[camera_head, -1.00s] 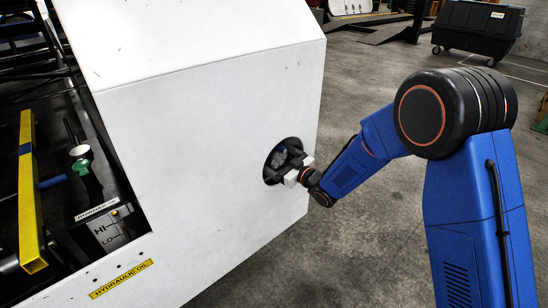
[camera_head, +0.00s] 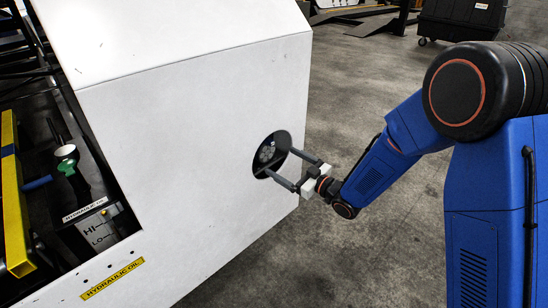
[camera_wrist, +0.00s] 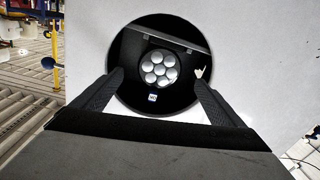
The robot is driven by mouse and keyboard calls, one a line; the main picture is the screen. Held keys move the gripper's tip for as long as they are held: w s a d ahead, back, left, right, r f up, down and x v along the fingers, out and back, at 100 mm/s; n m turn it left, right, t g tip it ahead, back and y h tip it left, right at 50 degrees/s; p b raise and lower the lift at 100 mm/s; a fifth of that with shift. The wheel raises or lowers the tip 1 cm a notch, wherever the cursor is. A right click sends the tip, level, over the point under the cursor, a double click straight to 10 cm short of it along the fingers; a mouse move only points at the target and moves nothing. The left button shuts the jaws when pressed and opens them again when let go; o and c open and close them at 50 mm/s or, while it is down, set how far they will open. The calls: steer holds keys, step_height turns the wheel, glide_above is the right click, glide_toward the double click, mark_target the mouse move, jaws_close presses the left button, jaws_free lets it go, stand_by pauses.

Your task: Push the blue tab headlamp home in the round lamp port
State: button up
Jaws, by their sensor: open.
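The headlamp (camera_wrist: 157,68) sits inside the round lamp port (camera_wrist: 124,84) in the wrist view. In the head view the lamp (camera_head: 267,152) shows as a grey disc within the dark port (camera_head: 283,141) on the white panel. My gripper (camera_head: 294,167) is open and empty in front of the port. In the wrist view its two fingers (camera_wrist: 157,80) reach to either side of the lamp, apart from it. How deep the lamp sits cannot be told.
The white panel (camera_head: 180,120) surrounds the port. At left are a yellow bar (camera_head: 13,200), a green-and-white handle (camera_head: 68,160) and a hydraulic oil label (camera_head: 112,279). A black wheeled case (camera_head: 460,18) stands far behind.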

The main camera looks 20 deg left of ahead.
steer(key=v, duration=0.6)
steer(key=shift+d, duration=0.1)
stand_by(0.3)
